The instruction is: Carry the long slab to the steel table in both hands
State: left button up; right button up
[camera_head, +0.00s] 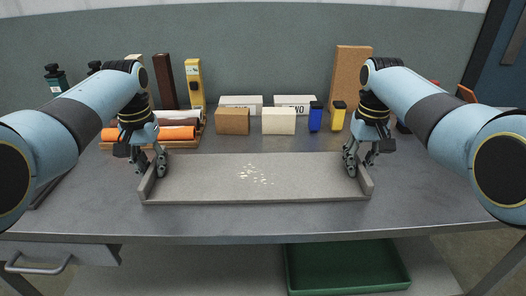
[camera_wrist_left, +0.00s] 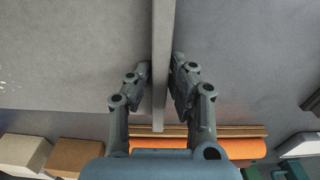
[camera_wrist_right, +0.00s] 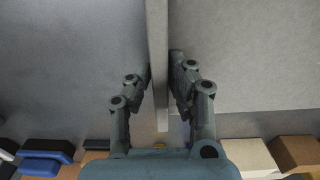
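The long slab (camera_head: 215,180) is a grey board with a raised wall at each end and pale flecks in its middle. It lies level at the front of the steel table (camera_head: 420,190). My left gripper (camera_head: 150,168) straddles its left end wall, which also shows in the left wrist view (camera_wrist_left: 161,60); the fingertips close in on both faces. My right gripper (camera_head: 360,165) holds the right end wall the same way, as in the right wrist view (camera_wrist_right: 157,60). Whether the underside touches the tabletop is hard to see.
Behind the slab stand a brown block (camera_head: 232,121), a cream block (camera_head: 279,121), a blue container (camera_head: 315,117) and a yellow one (camera_head: 338,116). A wooden tray with orange rolls (camera_head: 177,133) is close behind my left gripper. A green bin (camera_head: 345,268) sits below the table.

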pick_arm(q)
jog(key=o, duration=0.3)
jog(key=shift+r, duration=0.2)
pick_arm(e)
jog(key=o, duration=0.3)
jog(key=shift+r, duration=0.2)
pick_arm(q)
jog(key=shift+r, duration=0.4)
pick_arm(e)
jog(key=shift+r, duration=0.1)
pick_arm(q)
notch_tip(320, 180, up, 11)
jog(key=shift+s+r, duration=0.1)
jog(key=shift+s, duration=0.05)
pick_arm(e)
notch_tip(320, 180, up, 12)
jog(key=shift+s+f, duration=0.15)
